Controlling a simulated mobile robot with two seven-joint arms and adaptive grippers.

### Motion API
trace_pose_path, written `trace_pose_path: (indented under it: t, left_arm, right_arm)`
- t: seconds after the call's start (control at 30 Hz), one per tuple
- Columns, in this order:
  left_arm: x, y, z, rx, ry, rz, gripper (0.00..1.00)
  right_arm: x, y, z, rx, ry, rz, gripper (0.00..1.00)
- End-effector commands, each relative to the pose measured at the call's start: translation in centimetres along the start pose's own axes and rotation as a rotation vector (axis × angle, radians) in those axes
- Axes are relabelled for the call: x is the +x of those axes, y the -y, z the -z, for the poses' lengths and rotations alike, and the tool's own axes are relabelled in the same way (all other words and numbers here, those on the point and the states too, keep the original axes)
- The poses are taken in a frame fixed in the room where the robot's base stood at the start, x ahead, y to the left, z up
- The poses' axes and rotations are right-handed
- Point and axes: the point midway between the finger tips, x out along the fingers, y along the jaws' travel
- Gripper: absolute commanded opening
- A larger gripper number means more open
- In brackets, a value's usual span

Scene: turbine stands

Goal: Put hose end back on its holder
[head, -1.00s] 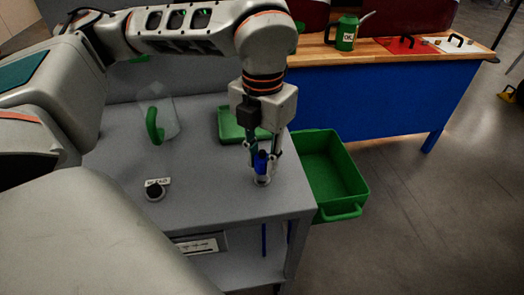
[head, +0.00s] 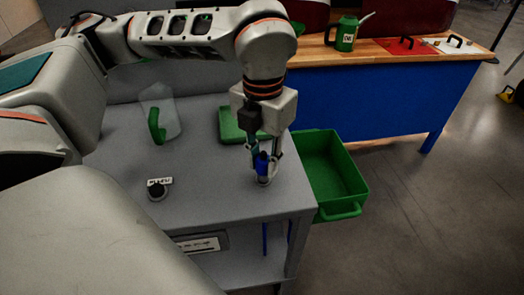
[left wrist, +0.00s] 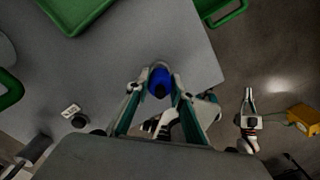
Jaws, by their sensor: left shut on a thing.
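The blue hose end (head: 262,166) stands upright near the front right corner of the grey table, with a small pale round piece (head: 264,182) at its foot. I cannot tell whether that piece is the holder, or whether the hose end is seated in it. My left gripper (head: 264,160) points down with its fingers on both sides of the hose end, shut on it. In the left wrist view the blue end (left wrist: 160,80) sits between the fingertips. My right gripper (left wrist: 250,94) shows there over the floor, clear of the table; its finger gap is too small to judge.
On the grey table (head: 215,195) are a black knob (head: 156,192) with a label, a clear jug with a green handle (head: 156,125) and a green tray (head: 232,125). A green bin (head: 340,195) adjoins the right edge. A blue bench (head: 370,105) stands behind.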

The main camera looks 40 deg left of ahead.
Motion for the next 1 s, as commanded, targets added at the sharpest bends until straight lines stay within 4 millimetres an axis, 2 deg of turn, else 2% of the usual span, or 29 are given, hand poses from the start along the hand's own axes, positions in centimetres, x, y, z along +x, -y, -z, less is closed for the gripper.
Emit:
trace_pose_path:
  t: [0.03,0.23,0.27,0.33,0.57,0.63,1.0]
  left_arm:
    - [1.1,0.0,0.4,0.005,-0.023,-0.006,0.0]
    - [1.4,0.0,0.5,0.007,-0.027,-0.006,0.0]
    - [1.4,0.0,0.5,0.007,-0.028,-0.006,0.25]
    - [1.4,0.0,0.5,0.007,-0.027,-0.006,0.42]
    - [0.9,0.0,0.3,0.004,-0.019,-0.004,0.42]
    - [0.8,0.0,0.3,0.004,-0.018,-0.004,0.48]
    - [0.3,0.0,0.2,0.003,-0.012,-0.003,0.48]
  right_arm:
    - [0.1,0.2,-0.5,0.003,0.008,0.002,0.0]
    - [0.1,0.3,-0.8,0.006,0.012,0.002,0.0]
    - [0.1,0.3,-0.8,0.006,0.012,0.003,0.0]
    - [0.1,0.3,-0.8,0.006,0.013,0.003,0.0]
    - [0.1,0.3,-0.8,0.005,0.012,0.002,0.0]
    - [0.1,0.3,-0.7,0.005,0.012,0.002,0.0]
    - [-0.1,0.1,-0.3,-0.002,0.006,0.003,0.0]
